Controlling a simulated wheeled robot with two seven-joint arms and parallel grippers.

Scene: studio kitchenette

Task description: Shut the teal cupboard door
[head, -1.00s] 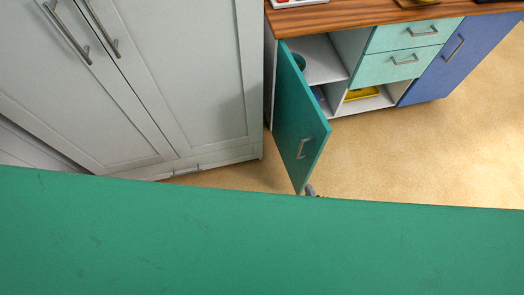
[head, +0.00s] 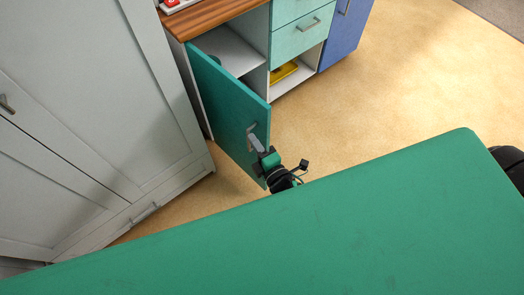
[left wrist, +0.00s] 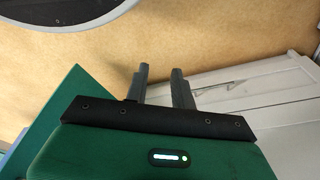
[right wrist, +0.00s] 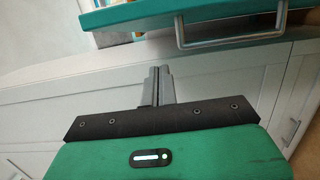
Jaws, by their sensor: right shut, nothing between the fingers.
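The teal cupboard door (head: 222,98) stands open, swung out from the cupboard, whose white inside shows behind it. Its grey bar handle (head: 251,132) is near the free edge. My right gripper (head: 256,143) is at the handle side of the door, its fingertips close to the handle; contact cannot be told. In the right wrist view, the door (right wrist: 130,14) and handle (right wrist: 232,42) cross the top, and the shut, empty fingers (right wrist: 158,72) point toward them. My left gripper (left wrist: 160,72) shows only in the left wrist view, open and empty, with a gap between its fingers.
A grey-white wardrobe (head: 100,90) stands close on the left. Mint drawers (head: 303,32) and a blue door (head: 345,35) are right of the open cupboard, under a wooden worktop (head: 215,15). A yellow item (head: 283,72) lies on a low shelf. Tan floor (head: 400,85) is open at right.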

